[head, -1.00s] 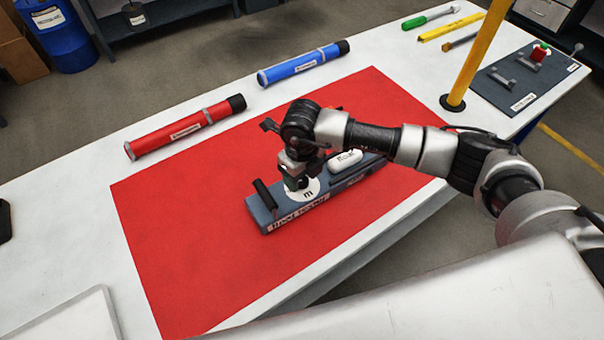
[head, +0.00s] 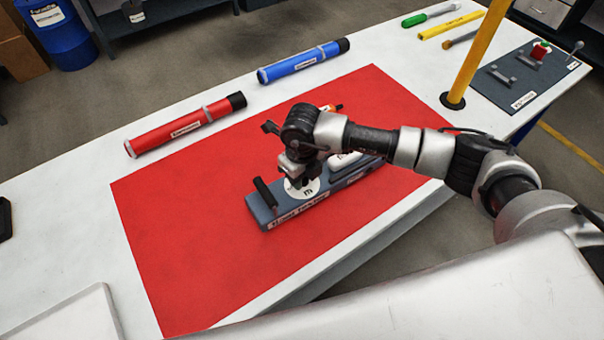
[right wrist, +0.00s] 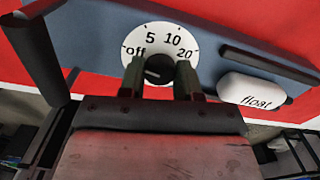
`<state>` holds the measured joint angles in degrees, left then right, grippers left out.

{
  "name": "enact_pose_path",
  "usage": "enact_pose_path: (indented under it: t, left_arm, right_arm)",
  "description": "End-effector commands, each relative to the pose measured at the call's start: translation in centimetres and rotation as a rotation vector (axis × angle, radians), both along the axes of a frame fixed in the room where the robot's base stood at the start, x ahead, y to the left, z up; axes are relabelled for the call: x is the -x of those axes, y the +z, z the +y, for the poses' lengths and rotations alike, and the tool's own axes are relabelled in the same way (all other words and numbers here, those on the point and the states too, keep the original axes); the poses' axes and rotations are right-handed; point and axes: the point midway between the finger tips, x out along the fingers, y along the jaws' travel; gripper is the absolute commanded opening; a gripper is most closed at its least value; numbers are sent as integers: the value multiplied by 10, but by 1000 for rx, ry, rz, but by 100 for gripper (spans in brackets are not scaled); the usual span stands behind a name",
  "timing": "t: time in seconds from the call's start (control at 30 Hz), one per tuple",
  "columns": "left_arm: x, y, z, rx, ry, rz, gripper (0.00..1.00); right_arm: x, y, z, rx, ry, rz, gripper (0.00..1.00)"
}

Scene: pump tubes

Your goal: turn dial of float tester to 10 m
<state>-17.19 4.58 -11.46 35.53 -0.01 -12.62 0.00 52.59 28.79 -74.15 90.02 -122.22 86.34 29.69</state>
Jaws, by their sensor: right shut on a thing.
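The float tester (head: 283,219) is a blue-grey box with a black handle, lying on the red mat (head: 190,260). Its white dial plate (right wrist: 132,46) reads off, 5, 10 and 20 in the right wrist view. The dark dial knob (right wrist: 158,66) sits at the plate's middle. My right gripper (right wrist: 161,77) is shut on the knob, with one finger on each side. In the head view my right gripper (head: 297,180) comes down over the dial and partly hides it. The knob's exact setting is hard to tell. My left gripper is not in view.
A white float (right wrist: 252,90) lies on the tester beside the dial. A red tube (head: 185,125) and a blue tube (head: 303,62) lie behind the mat. A yellow post (head: 470,60) stands at the right. The mat's left part is clear.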

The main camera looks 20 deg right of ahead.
Motion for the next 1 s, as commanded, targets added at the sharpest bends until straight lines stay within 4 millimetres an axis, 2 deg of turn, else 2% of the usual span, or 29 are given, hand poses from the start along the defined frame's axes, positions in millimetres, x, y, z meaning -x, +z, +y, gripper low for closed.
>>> enact_pose_path:
  t: [0.37, 1.0]
  left_arm:
    - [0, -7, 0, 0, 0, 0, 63]
    - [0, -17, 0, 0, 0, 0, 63]
  right_arm:
    - [0, -1, 0, -1, -202, -2, 9]
    - [0, 0, 0, -1, -806, -2, 9]
